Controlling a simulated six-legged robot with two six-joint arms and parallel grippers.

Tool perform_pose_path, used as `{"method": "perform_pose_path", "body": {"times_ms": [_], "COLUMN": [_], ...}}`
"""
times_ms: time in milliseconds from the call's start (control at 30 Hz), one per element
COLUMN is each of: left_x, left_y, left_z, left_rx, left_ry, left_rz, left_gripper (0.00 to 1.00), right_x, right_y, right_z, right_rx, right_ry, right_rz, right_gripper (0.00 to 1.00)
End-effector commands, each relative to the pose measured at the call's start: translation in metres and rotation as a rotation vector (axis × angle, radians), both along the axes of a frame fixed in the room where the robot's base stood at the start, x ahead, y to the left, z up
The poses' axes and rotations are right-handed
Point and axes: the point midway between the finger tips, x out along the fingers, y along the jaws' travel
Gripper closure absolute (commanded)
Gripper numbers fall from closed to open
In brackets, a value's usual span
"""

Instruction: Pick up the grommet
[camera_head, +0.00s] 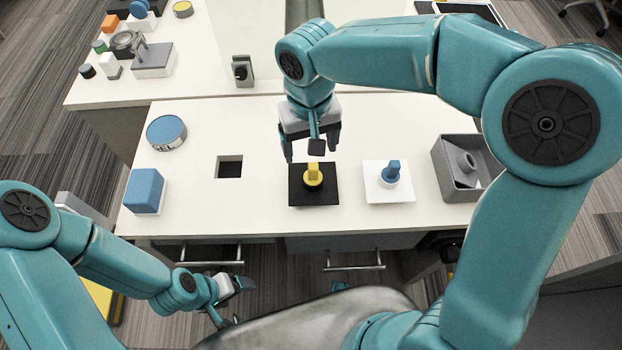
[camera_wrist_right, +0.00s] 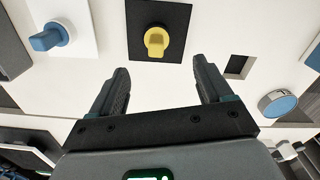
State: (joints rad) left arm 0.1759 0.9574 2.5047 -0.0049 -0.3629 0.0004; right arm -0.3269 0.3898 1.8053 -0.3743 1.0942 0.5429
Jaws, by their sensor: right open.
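A grey flared piece with a round opening, which looks like the grommet (camera_head: 466,162), lies in the open grey bin (camera_head: 447,180) at the table's right. My right gripper (camera_head: 311,150) is open and empty. It points down above the table, left of the bin and just behind the yellow knob (camera_head: 313,175). In the right wrist view its open fingers (camera_wrist_right: 160,88) hold nothing, and the yellow knob (camera_wrist_right: 157,42) lies beyond them. My left gripper (camera_head: 232,298) is low in front of the table, away from the bin; its fingers are not clear.
The yellow knob stands on a black plate (camera_head: 298,198); a blue knob (camera_head: 391,172) on a white plate is between it and the bin. A square hole (camera_head: 229,167), blue-topped tin (camera_head: 166,132) and blue block (camera_head: 145,190) are at left.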

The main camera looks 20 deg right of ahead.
Motion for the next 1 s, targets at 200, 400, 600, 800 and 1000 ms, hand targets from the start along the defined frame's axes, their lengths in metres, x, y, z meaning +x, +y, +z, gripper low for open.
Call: {"method": "perform_pose_path", "body": {"times_ms": [200,400,600,800,1000], "left_x": [0.0,0.0,0.0,0.0,0.0], "left_y": [0.0,0.0,0.0,0.0,0.0], "left_z": [-0.007,-0.008,-0.01,-0.012,-0.012], "left_rx": [0.0,0.0,0.0,0.0,0.0], "left_ry": [0.0,0.0,0.0,0.0,0.0], "left_rz": [0.0,0.0,0.0,0.0,0.0], "left_gripper": [0.22,0.22,0.22,0.22,0.22], "right_x": [-0.001,0.0,0.002,0.003,0.003], "right_y": [0.0,0.0,-0.004,-0.004,-0.004], "right_z": [-0.045,-0.06,-0.092,-0.108,-0.108], "right_rx": [-0.001,0.001,0.0,0.001,0.001], "right_ry": [0.003,0.0,0.004,0.0,-0.001], "right_rz": [0.0,0.0,0.0,0.0,0.0], "right_gripper": [0.21,0.21,0.21,0.21,0.24]}}
